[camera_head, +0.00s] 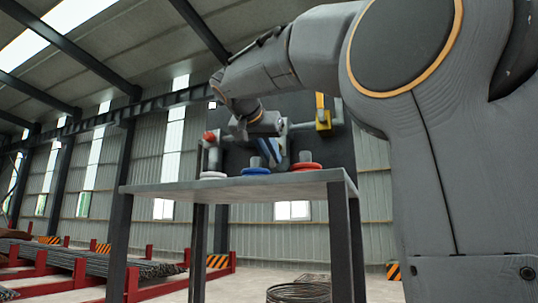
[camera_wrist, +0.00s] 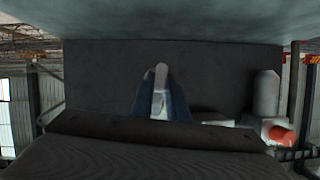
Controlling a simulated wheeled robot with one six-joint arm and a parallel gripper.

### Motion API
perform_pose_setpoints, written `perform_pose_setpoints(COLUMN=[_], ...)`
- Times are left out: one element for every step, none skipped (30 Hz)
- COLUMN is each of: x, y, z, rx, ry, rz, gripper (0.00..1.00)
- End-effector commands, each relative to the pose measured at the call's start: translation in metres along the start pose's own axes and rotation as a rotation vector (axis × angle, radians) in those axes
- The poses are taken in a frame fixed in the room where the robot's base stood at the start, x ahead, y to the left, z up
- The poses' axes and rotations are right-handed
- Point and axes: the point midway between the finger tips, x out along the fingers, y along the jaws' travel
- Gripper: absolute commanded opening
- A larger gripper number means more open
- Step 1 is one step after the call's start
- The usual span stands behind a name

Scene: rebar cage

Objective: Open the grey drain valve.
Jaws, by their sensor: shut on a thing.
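My gripper (camera_wrist: 160,98) shows blue fingers in the wrist view, closed around a light grey bar. I take this bar for the handle of the grey drain valve (camera_wrist: 160,76). In the head view my gripper (camera_head: 271,153) points down in front of the dark panel, above the table. The rest of the valve is hidden there behind the gripper and wrist, so how far it is turned cannot be told.
A steel table (camera_head: 240,186) carries a white wheel (camera_head: 213,175), a blue wheel (camera_head: 256,171) and a red wheel (camera_head: 305,167). A red knob (camera_head: 210,136) and a yellow lever (camera_head: 322,112) sit on pipes by the dark panel. Rebar bundles (camera_head: 95,265) lie left.

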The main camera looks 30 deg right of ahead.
Motion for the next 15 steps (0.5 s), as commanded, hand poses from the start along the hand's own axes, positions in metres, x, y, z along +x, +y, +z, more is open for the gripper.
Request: perform_pose_setpoints(x=[-0.0005,-0.0006,-0.0007,-0.0008,-0.0009,-0.0009,-0.0010,-0.0010,-0.0010,-0.0010,-0.0010,-0.0010,-0.0010,-0.0010,-0.0010], y=[0.0003,0.0016,0.0026,0.0031,0.0036,0.0041,0.0044,0.0046,0.0047,0.0047,0.0047,0.0047,0.0047,0.0047,0.0047], z=[-0.0010,-0.0012,-0.0013,-0.0014,-0.0015,-0.0016,-0.0016,-0.0017,-0.0018,-0.0018,-0.0018,-0.0018,-0.0019,-0.0019,-0.0020], rx=[-0.041,-0.066,-0.092,-0.108,-0.119,-0.131,-0.135,-0.138,-0.138,-0.138,-0.138,-0.137,-0.137,-0.137,-0.137], ry=[0.002,0.002,0.002,0.002,0.002,0.002,0.002,0.002,0.002,0.002,0.003,0.003,0.003,0.003,0.003], rz=[0.015,0.026,0.037,0.042,0.047,0.052,0.054,0.056,0.056,0.056,0.055,0.055,0.055,0.055,0.055], gripper=[0.00,0.00,0.00,0.00,0.00,0.00,0.00,0.00,0.00,0.00,0.00,0.00,0.00,0.00,0.16])
